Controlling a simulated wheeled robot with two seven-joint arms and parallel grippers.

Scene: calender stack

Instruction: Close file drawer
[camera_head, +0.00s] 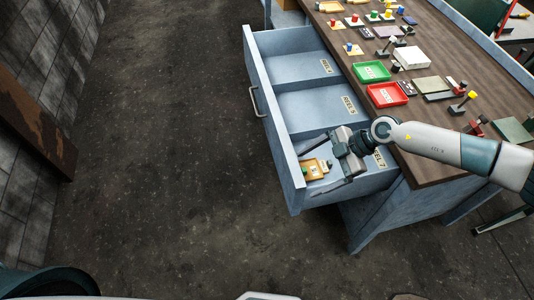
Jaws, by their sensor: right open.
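The drawer (290,127) is pulled out from under the wooden-topped desk, to the left of it. It is light blue-grey metal with a handle (256,101) on its outer front face. Dividers split it into several compartments with printed labels. My right gripper (320,171) is open over the nearest compartment, fingers spread toward the left. A small tan block-like item (312,170) lies in that compartment, partly hidden by the gripper. I cannot tell whether the fingers touch the drawer or the item. My left gripper is not in view.
The desk top (425,155) holds a green tray (371,71), a red tray (387,95), a white block (411,57) and many small items. My right arm reaches across its near end. The dark floor (170,150) left of the drawer is clear.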

